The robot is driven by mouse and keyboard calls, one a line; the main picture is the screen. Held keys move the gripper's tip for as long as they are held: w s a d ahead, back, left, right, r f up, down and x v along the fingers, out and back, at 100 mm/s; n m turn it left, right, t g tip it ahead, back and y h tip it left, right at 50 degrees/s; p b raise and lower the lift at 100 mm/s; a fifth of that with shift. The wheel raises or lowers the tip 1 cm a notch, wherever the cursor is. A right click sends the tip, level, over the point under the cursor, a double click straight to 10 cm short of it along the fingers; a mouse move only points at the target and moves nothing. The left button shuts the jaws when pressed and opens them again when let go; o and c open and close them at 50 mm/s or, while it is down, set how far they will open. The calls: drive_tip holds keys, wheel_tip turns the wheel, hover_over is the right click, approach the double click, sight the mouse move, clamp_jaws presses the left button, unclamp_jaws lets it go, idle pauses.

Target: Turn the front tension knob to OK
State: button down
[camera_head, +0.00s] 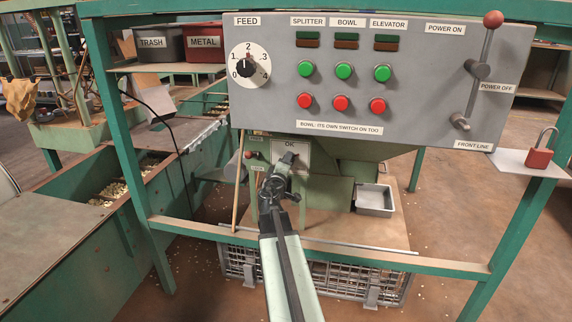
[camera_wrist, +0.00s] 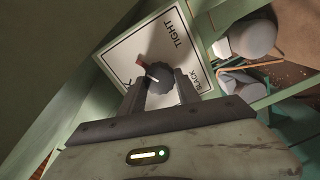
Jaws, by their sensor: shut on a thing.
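The tension knob (camera_wrist: 159,78) is dark and round, with a short white mark, on a white plate (camera_wrist: 118,52) in the wrist view. The plate reads TIGHT and SLACK on its right side there. A small reddish-brown piece (camera_wrist: 142,62) shows at the knob's upper left, and the white mark slants that way. In the head view the plate (camera_head: 304,150) shows OK near its top; my gripper hides the knob. My gripper (camera_wrist: 161,90) is shut on the knob, one finger on each side. It also shows in front of the plate in the head view (camera_head: 284,164).
A green rail (camera_head: 330,250) crosses below the grey control panel (camera_head: 400,70), with my arm reaching over the rail. A metal tray (camera_head: 375,201) stands right of the plate. A wooden stick (camera_head: 239,190) stands to the left. A red padlock (camera_head: 539,157) is at the right.

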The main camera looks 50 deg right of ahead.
drive_tip(key=n, duration=1.1)
drive_tip(key=shift+s+d+f+n, duration=0.15)
drive_tip(key=shift+s+d+n, duration=0.05)
drive_tip(key=shift+n, duration=0.2)
idle(0.4)
drive_tip(key=c, duration=0.9)
unclamp_jaws()
drive_tip(key=shift+n, duration=0.3)
drive_tip(key=shift+w, duration=0.1)
drive_tip(key=shift+a, duration=0.1)
